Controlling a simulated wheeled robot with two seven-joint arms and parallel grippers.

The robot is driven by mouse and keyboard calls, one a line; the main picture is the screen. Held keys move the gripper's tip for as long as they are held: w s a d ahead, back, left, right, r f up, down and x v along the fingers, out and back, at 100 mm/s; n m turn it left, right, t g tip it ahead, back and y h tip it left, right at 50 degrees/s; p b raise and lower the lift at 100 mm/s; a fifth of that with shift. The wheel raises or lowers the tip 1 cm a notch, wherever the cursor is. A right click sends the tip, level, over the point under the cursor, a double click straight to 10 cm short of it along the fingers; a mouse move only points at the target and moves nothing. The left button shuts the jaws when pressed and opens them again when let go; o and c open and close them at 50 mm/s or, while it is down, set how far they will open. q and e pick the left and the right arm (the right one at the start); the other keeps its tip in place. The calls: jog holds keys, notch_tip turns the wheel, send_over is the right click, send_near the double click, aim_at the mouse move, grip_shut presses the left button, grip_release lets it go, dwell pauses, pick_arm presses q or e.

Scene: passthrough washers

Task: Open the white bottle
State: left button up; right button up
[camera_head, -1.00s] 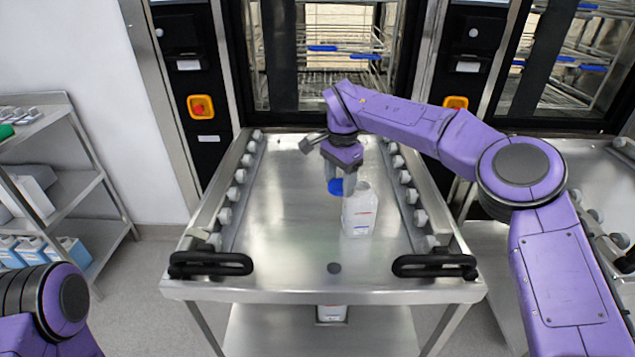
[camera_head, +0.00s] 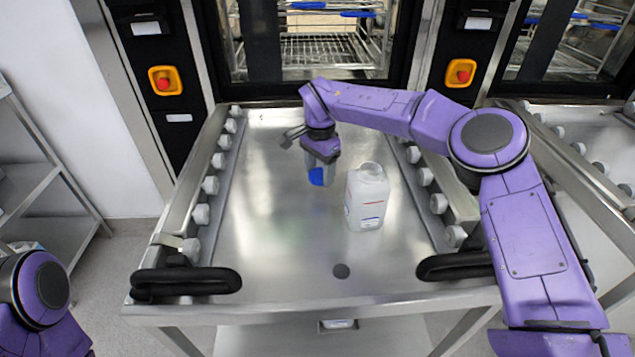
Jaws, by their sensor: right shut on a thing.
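The white bottle (camera_head: 367,199) stands upright on the steel cart top, right of its middle. Its mouth at the top is uncovered, and its label has small red and blue marks. My right gripper (camera_head: 319,177) is left of the bottle and apart from it, pointing down. It is shut on a blue cap (camera_head: 316,177), held above the cart top. My left arm shows only at the lower left edge, and its gripper is out of view.
The steel cart (camera_head: 270,255) has roller rails along both sides and black handles (camera_head: 186,282) at the front. Its top is mostly clear. A washer (camera_head: 330,55) with a rack inside stands behind it. Steel shelves (camera_head: 45,190) stand at the left. Another bottle shows partly below the cart top.

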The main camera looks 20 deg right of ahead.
aim_at(319, 174)
notch_tip(319, 174, down, 4)
jog(key=shift+f, duration=0.2)
jog(key=shift+f, duration=0.15)
jog(key=o, duration=1.2)
jog(key=shift+c, duration=0.2)
